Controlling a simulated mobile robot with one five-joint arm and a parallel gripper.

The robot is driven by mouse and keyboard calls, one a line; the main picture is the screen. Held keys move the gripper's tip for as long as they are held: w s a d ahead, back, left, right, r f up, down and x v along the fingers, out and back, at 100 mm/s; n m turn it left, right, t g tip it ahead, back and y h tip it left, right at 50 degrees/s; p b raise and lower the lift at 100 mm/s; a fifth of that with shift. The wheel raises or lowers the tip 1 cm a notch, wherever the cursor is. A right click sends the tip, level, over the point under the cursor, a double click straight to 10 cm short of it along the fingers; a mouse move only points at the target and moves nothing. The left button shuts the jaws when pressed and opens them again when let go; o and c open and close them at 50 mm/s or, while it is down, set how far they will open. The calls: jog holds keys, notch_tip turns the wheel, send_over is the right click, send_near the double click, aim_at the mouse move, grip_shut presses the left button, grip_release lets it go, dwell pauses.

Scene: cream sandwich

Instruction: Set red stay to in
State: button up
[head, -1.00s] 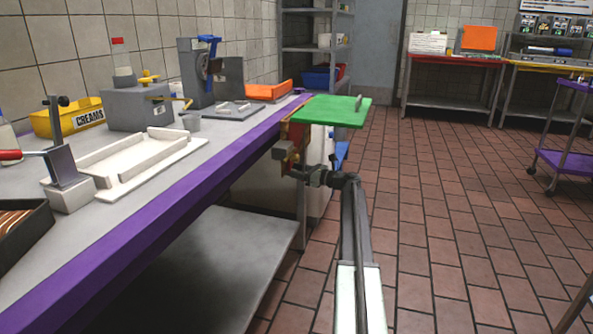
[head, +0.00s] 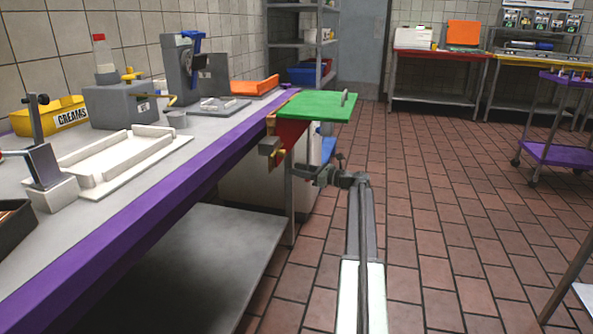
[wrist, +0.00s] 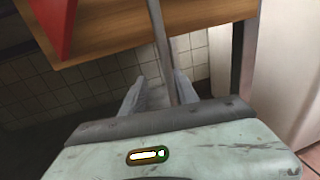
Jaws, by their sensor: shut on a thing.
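The red stay (head: 290,137) is a flat red panel under the green flap (head: 318,105) at the far end of the counter. Its red face also shows at the top left of the wrist view (wrist: 52,22). My gripper (head: 308,175) is just below and right of the stay in the head view. In the wrist view my gripper (wrist: 158,88) has its fingers on either side of a thin grey bar (wrist: 160,40) and is shut on it. I cannot tell whether that bar is joined to the red stay. The red panel is apart from the fingers.
The purple-edged counter (head: 150,212) runs along the left, with a white tray (head: 120,160) and a yellow creams bin (head: 48,117) on it. A lower shelf (head: 190,265) is beneath. Tiled floor (head: 440,220) is open to the right.

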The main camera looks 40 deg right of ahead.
jog(key=w+d+v, duration=0.1)
jog(key=d+v, duration=0.1)
jog(key=v, duration=0.6)
jog(key=shift+s, duration=0.35)
jog(key=shift+d, duration=0.1)
jog(key=shift+c, duration=0.2)
